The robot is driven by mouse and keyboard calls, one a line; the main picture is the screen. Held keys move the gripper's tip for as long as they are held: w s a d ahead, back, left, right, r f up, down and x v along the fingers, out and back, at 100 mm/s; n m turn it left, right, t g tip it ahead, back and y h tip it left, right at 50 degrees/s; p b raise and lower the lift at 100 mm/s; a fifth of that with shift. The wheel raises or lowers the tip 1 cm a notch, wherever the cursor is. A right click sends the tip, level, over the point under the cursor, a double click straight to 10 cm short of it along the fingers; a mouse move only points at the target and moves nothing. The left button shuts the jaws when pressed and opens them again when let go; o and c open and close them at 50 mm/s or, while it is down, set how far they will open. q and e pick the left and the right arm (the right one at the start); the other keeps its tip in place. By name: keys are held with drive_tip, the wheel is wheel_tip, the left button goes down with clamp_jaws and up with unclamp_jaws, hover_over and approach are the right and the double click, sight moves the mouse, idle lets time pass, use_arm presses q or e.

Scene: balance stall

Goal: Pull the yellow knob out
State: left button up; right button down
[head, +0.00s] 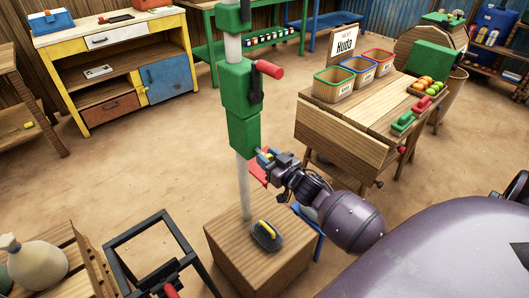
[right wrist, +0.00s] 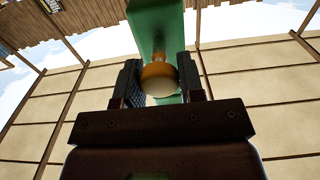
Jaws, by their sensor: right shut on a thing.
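The yellow knob (right wrist: 158,76) sits between the two fingers of my right gripper (right wrist: 160,84) in the right wrist view. It has a round yellow-orange body with a paler end facing me, and a stem runs from it to the green housing (right wrist: 155,22). In the head view the green housing (head: 244,134) is on an upright pale pole. My right gripper (head: 268,158) is at its lower right side, shut on the knob; the fingers mostly hide the knob there. My left gripper is not in view.
The pole (head: 243,188) stands on a wooden block (head: 225,240) with a dark, yellow-handled brush-like thing (head: 267,236) on top. A red handle (head: 270,69) sticks out higher up. A wooden stall table (head: 345,125) with bins stands right. Open floor lies to the left.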

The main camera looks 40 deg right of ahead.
drive_tip(key=shift+s, duration=0.15)
drive_tip(key=c, duration=0.8)
unclamp_jaws()
drive_tip(key=shift+s, duration=0.1)
drive_tip(key=s, duration=0.7)
drive_tip(key=s+d, duration=0.1)
drive_tip(key=s, duration=0.2)
drive_tip(key=shift+s+p, duration=0.4)
drive_tip(key=s+a+f+g, duration=0.2)
drive_tip(key=s+a+f, duration=0.1)
drive_tip(key=s+a, duration=0.1)
drive_tip(key=s+a+f+g+h, duration=0.1)
drive_tip(key=s+a+f+g, duration=0.1)
drive_tip(key=s+a+f, duration=0.2)
drive_tip(key=s+a+f+g, duration=0.3)
drive_tip(key=s+a, duration=0.1)
drive_tip(key=s, duration=0.4)
drive_tip(key=shift+f+h, duration=0.2)
drive_tip(key=shift+h, duration=0.1)
